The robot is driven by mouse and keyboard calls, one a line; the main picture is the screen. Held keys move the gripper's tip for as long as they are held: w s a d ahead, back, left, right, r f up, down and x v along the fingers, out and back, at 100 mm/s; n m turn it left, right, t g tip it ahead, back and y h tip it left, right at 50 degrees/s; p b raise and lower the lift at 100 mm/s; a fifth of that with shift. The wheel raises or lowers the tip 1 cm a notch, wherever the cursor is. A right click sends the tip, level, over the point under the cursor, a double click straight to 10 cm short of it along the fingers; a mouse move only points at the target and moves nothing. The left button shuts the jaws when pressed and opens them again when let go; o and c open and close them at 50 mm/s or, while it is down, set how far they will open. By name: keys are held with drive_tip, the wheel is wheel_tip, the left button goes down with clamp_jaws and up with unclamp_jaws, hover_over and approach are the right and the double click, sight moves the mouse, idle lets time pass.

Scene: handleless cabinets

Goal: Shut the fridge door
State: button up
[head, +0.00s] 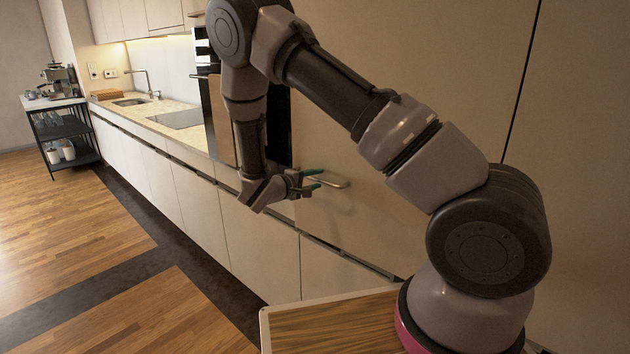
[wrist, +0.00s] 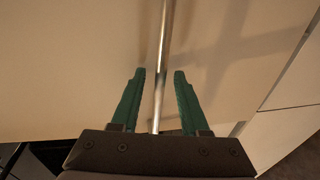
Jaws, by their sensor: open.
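The fridge door (head: 400,215) is a tall, plain beige panel filling the middle right of the head view, behind my arm. Its metal bar handle (head: 335,184) sticks out from the panel. My gripper (head: 315,179) is at the handle's left end, its green fingers open. In the wrist view, the handle (wrist: 163,45) runs lengthwise between the two open fingers (wrist: 160,74), with a gap on both sides at the tips. The door face (wrist: 70,70) lies behind it. I cannot tell from these views how far the door stands open.
A dark built-in oven (head: 217,115) stands left of the door. A counter (head: 150,112) with sink and hob runs back along the wall above white drawers (head: 195,205). A dark cart (head: 62,135) stands far left. The wooden floor (head: 60,220) at left is clear.

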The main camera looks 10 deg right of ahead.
clamp_jaws()
idle(1.4)
